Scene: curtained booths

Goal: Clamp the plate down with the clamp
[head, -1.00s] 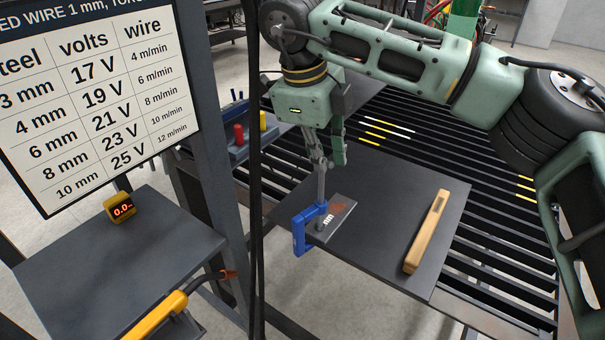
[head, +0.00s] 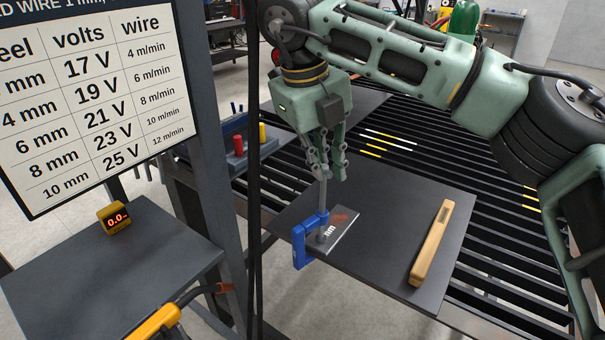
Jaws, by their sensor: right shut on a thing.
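A blue clamp (head: 300,250) sits at the front left edge of the dark board, its frame around the edge of a small grey steel plate (head: 342,233). The plate lies flat on the board and has a rusty mark and pale lettering. The clamp's grey screw rises upright from the blue frame. My right gripper (head: 324,172) is above the clamp, pointing down, with its fingers shut on the top of the screw. The fingers hide the screw's upper end. I cannot tell whether the screw's foot presses on the plate. My left gripper is out of view.
The dark board (head: 385,255) lies on a black slatted table (head: 480,190). Left are a post, a settings chart (head: 95,95), and a stand with a yellow display (head: 115,217) and torch (head: 155,325).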

